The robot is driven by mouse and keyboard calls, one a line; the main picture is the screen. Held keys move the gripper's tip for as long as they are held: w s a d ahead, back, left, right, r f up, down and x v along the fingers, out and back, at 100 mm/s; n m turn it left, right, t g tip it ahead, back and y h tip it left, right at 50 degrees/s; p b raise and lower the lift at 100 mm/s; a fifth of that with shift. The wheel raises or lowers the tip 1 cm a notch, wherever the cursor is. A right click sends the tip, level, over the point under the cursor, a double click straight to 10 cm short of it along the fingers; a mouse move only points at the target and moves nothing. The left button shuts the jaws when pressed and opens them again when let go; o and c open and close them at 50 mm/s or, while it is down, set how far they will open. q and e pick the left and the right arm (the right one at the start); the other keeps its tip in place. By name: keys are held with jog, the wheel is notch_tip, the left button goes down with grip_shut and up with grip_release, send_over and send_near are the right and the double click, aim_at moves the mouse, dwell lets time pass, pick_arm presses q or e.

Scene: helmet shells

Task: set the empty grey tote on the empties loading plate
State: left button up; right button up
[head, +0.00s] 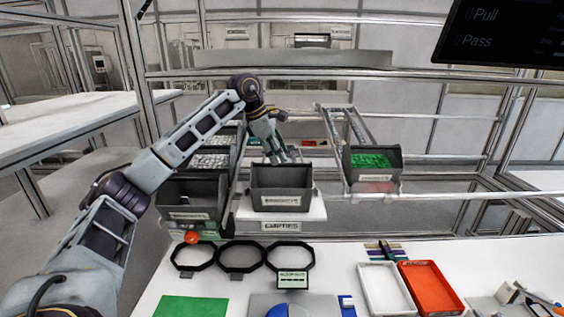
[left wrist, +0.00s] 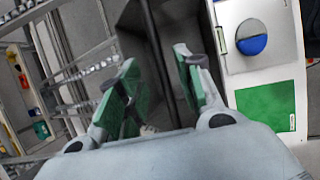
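The grey tote (head: 281,199) stands upright on the white empties loading plate (head: 311,212), above the "EMPTIES" sign (head: 282,226). Its inside looks empty. My left gripper (head: 284,158) is over the tote's back side in the head view. I cannot tell whether a finger touches the rim. My right gripper is not in view.
Another grey tote (head: 190,212) stands close on the left, and a tote of green parts (head: 372,173) is on the right rack. Black rings (head: 240,257), a white tray (head: 384,289) and a red tray (head: 432,289) lie on the front table. A metal rail crosses behind.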

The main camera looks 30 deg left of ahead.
pick_arm(q)
jog(key=shift+v, duration=2.85)
